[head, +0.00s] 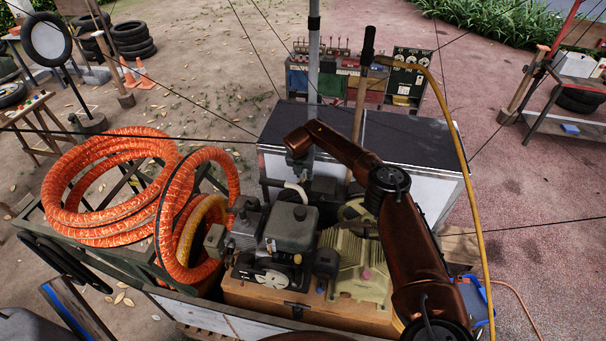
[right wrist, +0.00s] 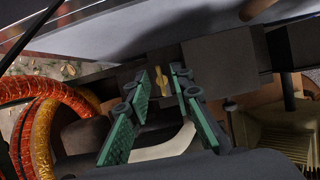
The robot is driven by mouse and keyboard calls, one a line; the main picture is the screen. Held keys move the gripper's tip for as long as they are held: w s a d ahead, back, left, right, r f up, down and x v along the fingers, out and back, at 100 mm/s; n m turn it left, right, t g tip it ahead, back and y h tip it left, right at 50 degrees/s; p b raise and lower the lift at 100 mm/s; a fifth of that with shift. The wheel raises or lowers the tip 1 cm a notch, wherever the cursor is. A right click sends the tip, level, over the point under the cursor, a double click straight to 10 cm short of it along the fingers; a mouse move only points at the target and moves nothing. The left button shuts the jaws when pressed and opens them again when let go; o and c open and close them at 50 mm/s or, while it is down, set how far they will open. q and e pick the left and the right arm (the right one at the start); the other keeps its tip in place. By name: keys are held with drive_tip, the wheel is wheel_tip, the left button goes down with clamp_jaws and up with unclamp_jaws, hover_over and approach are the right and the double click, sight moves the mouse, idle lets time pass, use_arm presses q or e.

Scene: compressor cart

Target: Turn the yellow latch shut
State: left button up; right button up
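The yellow latch (right wrist: 162,82) is a small piece on a dark grey box (right wrist: 225,62) in the right wrist view. It shows in the gap between the green-padded fingers of my right gripper (right wrist: 163,80). These fingers are spread apart, and neither clearly touches the latch. In the head view my right gripper (head: 298,163) points down by the compressor, at the near edge of the dark-topped cabinet (head: 400,140). The latch cannot be made out in the head view. My left gripper is not in view.
The compressor engine (head: 292,228) sits on the cart below my right arm. Orange hoses (head: 110,190) lie coiled at the left. A metal pole (head: 313,60) and a wooden handle (head: 362,95) stand near my wrist. A yellow hose (head: 460,150) hangs at the right.

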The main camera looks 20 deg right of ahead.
drive_tip(key=shift+d+f, duration=0.15)
drive_tip(key=shift+f, duration=0.45)
drive_tip(key=shift+w, duration=0.1)
drive_tip(key=shift+c, duration=0.4)
clamp_jaws()
